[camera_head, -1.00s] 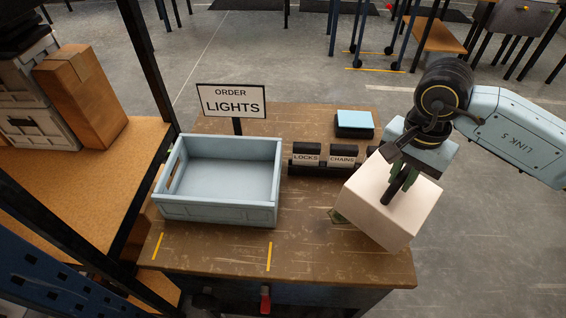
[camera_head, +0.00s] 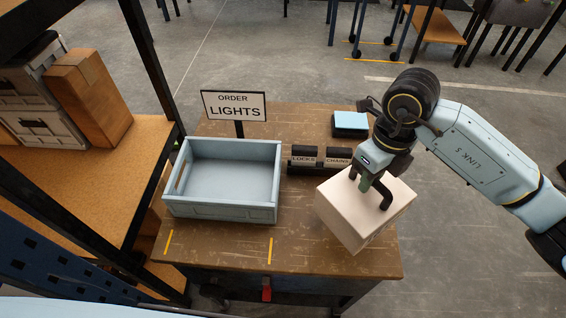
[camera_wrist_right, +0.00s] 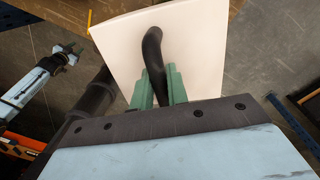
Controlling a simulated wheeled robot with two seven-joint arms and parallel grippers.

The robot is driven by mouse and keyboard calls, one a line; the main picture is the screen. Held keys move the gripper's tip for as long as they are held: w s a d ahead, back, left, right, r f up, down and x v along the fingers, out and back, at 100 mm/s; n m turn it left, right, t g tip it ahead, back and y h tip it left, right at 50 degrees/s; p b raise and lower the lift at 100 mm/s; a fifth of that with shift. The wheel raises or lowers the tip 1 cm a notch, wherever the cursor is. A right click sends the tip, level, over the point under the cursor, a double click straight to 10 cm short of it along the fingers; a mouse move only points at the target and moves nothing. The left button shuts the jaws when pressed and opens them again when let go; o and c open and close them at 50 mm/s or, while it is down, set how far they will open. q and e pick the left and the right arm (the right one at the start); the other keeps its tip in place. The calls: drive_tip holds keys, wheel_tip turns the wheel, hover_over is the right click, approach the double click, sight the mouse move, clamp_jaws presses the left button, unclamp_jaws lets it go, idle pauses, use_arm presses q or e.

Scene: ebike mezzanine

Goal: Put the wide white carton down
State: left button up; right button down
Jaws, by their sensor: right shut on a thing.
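The wide white carton (camera_head: 350,222) hangs at the right front edge of the wooden table (camera_head: 215,250), turned at an angle. Part of it reaches past the table's right edge. I cannot tell whether its underside touches the table. My right gripper (camera_head: 371,200) comes down from above and is shut on the carton's upper part. In the right wrist view the carton's pale face (camera_wrist_right: 196,52) fills the area beyond the fingers. What seems to be my left gripper (camera_wrist_right: 68,54) shows small at the left of that view; its jaws are unclear.
A blue-grey open bin (camera_head: 220,208) stands empty at the table's left, before the ORDER LIGHTS sign (camera_head: 234,106). LOCKS and CHAINS holders (camera_head: 320,160) and a blue-topped box (camera_head: 350,124) stand behind the carton. The table's front middle is clear. A shelf (camera_head: 75,200) is at left.

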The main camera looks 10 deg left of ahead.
sight(355, 204)
drive_tip(key=m, duration=0.1)
drive_tip(key=m+p, duration=0.1)
drive_tip(key=m, duration=0.1)
drive_tip(key=a+r+m, duration=0.1)
drive_tip(key=m, duration=0.1)
drive_tip(key=shift+s, duration=0.3)
drive_tip(key=shift+s+a+r+m+t+p, duration=0.15)
drive_tip(key=shift+m+p, duration=0.15)
drive_tip(key=shift+m, duration=0.4)
drive_tip(key=shift+a+m+t+p, duration=0.15)
drive_tip(key=shift+m+p, duration=0.1)
drive_tip(key=shift+m, duration=0.45)
drive_tip(key=shift+f+p, duration=0.5)
drive_tip(key=shift+f, duration=4.5)
drive_tip(key=c, duration=1.4)
unclamp_jaws()
drive_tip(key=shift+d+f, duration=0.1)
drive_tip(key=shift+f, duration=0.05)
drive_tip(key=shift+o, duration=0.2)
drive_tip(key=shift+r, duration=0.2)
drive_tip(key=r, duration=0.4)
drive_tip(key=r+b, duration=0.1)
drive_tip(key=r, duration=0.3)
drive_tip(key=d+r, duration=0.1)
drive_tip(key=r, duration=0.2)
drive_tip(key=shift+d+r, duration=0.1)
drive_tip(key=shift+r, duration=0.3)
